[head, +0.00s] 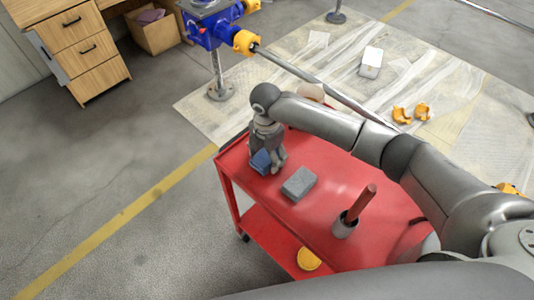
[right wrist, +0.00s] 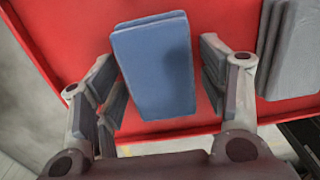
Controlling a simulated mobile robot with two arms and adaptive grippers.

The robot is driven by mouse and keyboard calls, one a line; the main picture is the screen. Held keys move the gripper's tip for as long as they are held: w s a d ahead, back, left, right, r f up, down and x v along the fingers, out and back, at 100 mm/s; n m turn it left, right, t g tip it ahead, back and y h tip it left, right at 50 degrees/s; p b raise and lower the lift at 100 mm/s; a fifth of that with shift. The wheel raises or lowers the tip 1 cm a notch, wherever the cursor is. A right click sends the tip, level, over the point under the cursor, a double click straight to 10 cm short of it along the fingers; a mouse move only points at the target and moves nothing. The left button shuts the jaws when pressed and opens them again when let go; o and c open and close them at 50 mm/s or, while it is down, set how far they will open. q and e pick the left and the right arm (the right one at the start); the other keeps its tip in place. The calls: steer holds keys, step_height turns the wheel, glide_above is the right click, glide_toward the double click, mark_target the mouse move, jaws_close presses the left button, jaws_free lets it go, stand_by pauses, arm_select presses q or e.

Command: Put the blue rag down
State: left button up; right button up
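The blue rag (head: 261,162) is a folded blue block at the left corner of the red cart's top (head: 335,190). My right gripper (head: 268,158) is directly over it, pointing down. In the right wrist view the blue rag (right wrist: 155,65) lies between the two fingers of my right gripper (right wrist: 158,75). The fingers stand apart on either side of it, with a gap showing on the right; the left finger is very close to its edge. The rag appears to rest on the red surface. My left gripper is not in view.
A grey folded block (head: 298,184) lies right of the rag, also in the wrist view (right wrist: 292,50). A grey cup with a red-handled tool (head: 345,225) stands nearer. A yellow part (head: 308,259) sits on the lower shelf. A blue jack (head: 212,28) with a long bar stands behind.

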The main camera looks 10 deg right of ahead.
mark_target(266, 155)
steer(key=shift+r, duration=0.1)
step_height(266, 155, up, 12)
steer(key=b, duration=0.1)
stand_by(0.6)
steer(key=shift+a, duration=0.1)
stand_by(0.3)
